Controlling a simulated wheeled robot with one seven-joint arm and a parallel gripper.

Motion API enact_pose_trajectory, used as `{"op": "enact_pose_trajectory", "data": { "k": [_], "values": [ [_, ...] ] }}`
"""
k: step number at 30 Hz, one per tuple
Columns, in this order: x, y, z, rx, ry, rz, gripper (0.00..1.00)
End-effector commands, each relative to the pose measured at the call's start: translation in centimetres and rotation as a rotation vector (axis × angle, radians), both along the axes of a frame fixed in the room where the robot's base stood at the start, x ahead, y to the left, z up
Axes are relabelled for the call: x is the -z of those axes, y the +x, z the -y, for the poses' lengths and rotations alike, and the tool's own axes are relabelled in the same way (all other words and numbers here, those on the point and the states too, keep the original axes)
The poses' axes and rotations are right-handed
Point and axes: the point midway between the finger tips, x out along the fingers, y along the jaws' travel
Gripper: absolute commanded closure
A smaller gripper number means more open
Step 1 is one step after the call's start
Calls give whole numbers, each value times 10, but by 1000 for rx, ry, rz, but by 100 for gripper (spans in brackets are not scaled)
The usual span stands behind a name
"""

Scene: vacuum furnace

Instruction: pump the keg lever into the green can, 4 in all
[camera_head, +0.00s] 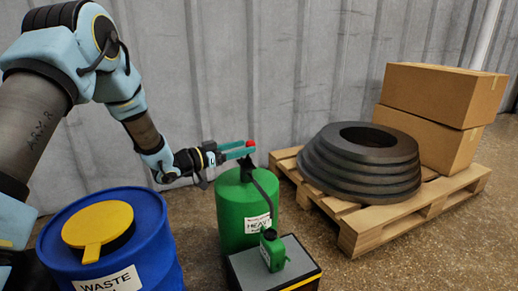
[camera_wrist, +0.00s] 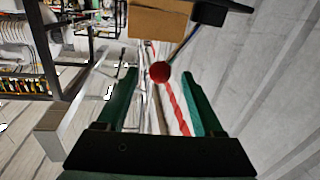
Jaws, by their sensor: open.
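The green keg (camera_head: 236,212), labelled "HEAVY", stands on the floor in the middle of the head view. A black pump head with a dark spout (camera_head: 266,190) sits on its top. The spout runs down toward the small green can (camera_head: 272,252), which stands upright on a box. A red knob (camera_head: 250,143) shows above the keg, at my gripper's tips. My gripper (camera_head: 240,149) is open, reaching in from the left. In the wrist view the red knob (camera_wrist: 160,72) appears between the two green fingers, near their tips. Whether they touch it is unclear.
The grey box (camera_head: 250,272) with a yellow edge stands before the keg. A blue waste drum (camera_head: 150,245) with a yellow lid is at left. A wooden pallet (camera_head: 375,225) at right holds dark stacked rings (camera_head: 360,165) and cardboard boxes (camera_head: 440,95). A corrugated wall is behind.

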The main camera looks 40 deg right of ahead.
Motion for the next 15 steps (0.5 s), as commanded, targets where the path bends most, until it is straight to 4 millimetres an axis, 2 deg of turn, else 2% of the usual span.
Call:
{"op": "enact_pose_trajectory", "data": {
  "k": [6,9,15],
  "values": [
    [3,-9,39,1,-1,2,31],
    [3,-11,52,1,0,2,31],
    [1,-13,63,-2,1,0,31]
  ]
}}
